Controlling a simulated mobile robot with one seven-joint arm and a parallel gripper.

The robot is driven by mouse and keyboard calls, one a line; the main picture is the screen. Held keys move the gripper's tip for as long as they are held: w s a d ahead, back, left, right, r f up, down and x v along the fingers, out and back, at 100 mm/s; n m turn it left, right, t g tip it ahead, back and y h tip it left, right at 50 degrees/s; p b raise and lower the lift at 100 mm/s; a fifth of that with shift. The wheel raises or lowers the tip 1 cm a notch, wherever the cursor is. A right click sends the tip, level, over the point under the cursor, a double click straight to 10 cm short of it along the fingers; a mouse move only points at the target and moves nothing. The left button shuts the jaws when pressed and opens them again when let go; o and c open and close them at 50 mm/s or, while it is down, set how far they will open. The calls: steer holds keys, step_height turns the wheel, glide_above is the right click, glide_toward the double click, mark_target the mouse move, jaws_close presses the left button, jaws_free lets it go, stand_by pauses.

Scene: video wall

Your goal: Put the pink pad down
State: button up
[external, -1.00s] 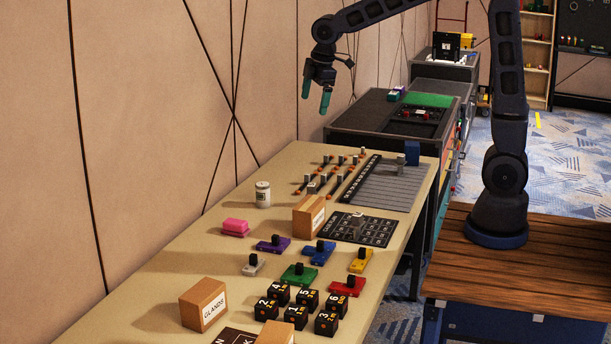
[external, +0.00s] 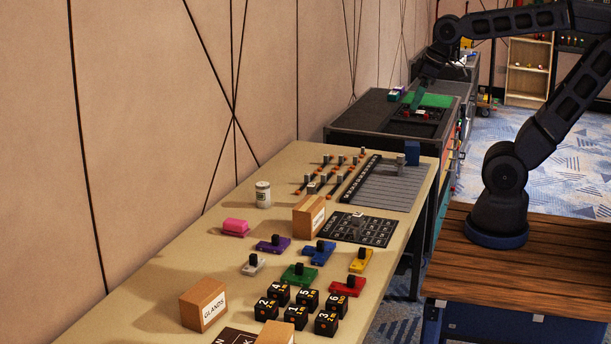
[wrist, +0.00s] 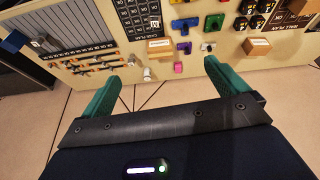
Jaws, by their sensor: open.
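The pink pad (external: 235,227) lies on the tan table (external: 188,251), near its wall-side edge. In the wrist view the pad (wrist: 178,67) shows small, in the distance between the green fingers. My gripper (external: 415,98) is far from it, high up and toward the back, in line with the dark cabinet beyond the table. In the wrist view my gripper (wrist: 161,72) has its fingers wide apart with nothing held between them. The external view does not show the fingers clearly.
A white bottle (external: 263,194) and a cardboard box (external: 309,217) stand near the pad. Coloured switch blocks, such as the purple one (external: 273,244), and black number cubes (external: 297,317) fill the table front. The dark cabinet (external: 365,112) stands behind.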

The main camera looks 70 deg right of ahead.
steer(key=s, duration=0.1)
steer(key=s+f+m, duration=0.1)
steer(key=s, duration=0.1)
steer(key=shift+d, duration=0.1)
